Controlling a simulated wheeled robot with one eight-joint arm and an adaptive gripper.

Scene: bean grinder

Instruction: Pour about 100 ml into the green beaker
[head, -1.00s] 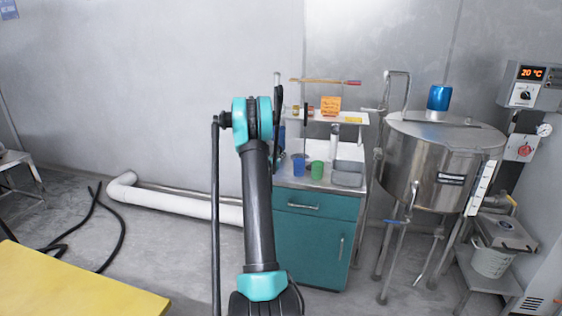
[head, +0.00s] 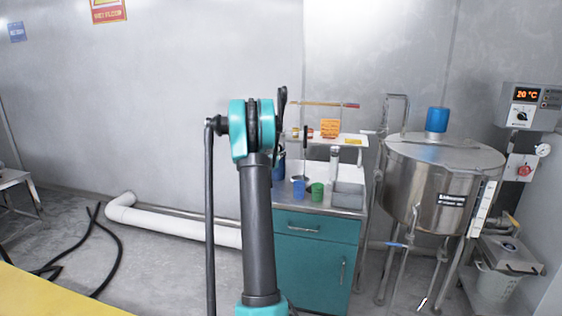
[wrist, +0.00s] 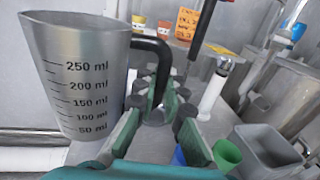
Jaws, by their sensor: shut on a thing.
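A steel measuring jug (wrist: 75,95) with marks from 50 to 250 ml fills the left of the wrist view. My gripper (wrist: 165,100) is shut on its black handle (wrist: 160,62). The jug looks roughly upright, and its contents cannot be seen. In the head view my arm hides the gripper and most or all of the jug. The green beaker (head: 317,192) stands on the steel top of the teal cabinet. It also shows low in the wrist view (wrist: 227,156), apart from the jug and to the right of my gripper.
A blue beaker (head: 299,190) stands just left of the green one. A grey basin (head: 347,196) is to the right, below a shelf (head: 350,140) with small jars and an orange note. A steel tank (head: 440,175) stands right of the teal cabinet (head: 312,250).

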